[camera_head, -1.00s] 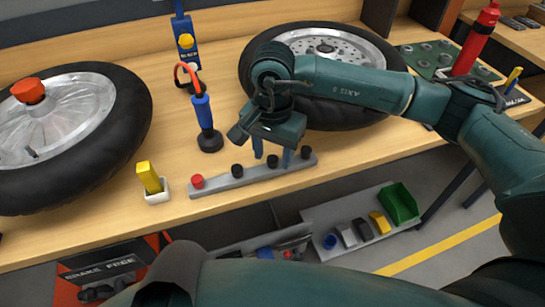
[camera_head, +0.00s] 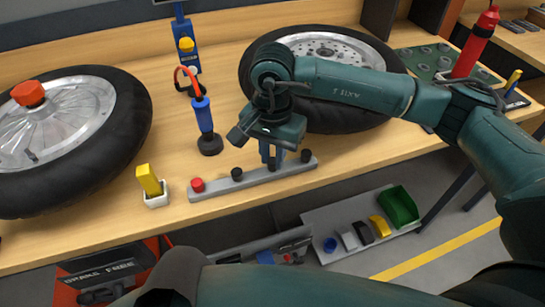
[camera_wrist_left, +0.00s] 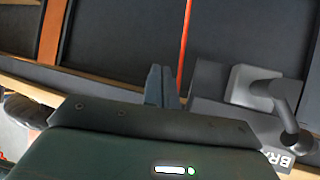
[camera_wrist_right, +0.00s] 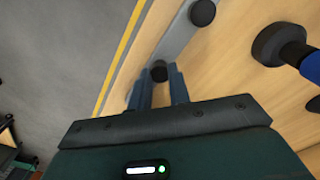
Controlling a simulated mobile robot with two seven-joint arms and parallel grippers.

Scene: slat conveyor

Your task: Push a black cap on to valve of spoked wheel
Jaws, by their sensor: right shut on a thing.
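My right gripper (camera_head: 271,163) points down at the grey cap rack (camera_head: 215,187), shut on a black cap (camera_wrist_right: 159,70) between its fingertips. The fingers hide that cap in the head view; whether it has left its seat I cannot tell. Black caps (camera_head: 237,173) and (camera_head: 306,155) stand on either side, with a red cap (camera_head: 197,184) at the left end. A silver-centred wheel (camera_head: 60,112) lies at left with a small dark stub, perhaps a valve (camera_head: 32,156). Another wheel (camera_head: 325,45) lies behind my right arm, its valve not visible. My left gripper (camera_wrist_left: 163,88) looks shut and empty.
A blue tool with a red loop (camera_head: 203,115) stands behind the rack. A yellow block in a white holder (camera_head: 155,197) is left of it. A red bottle (camera_head: 472,45) stands far right.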

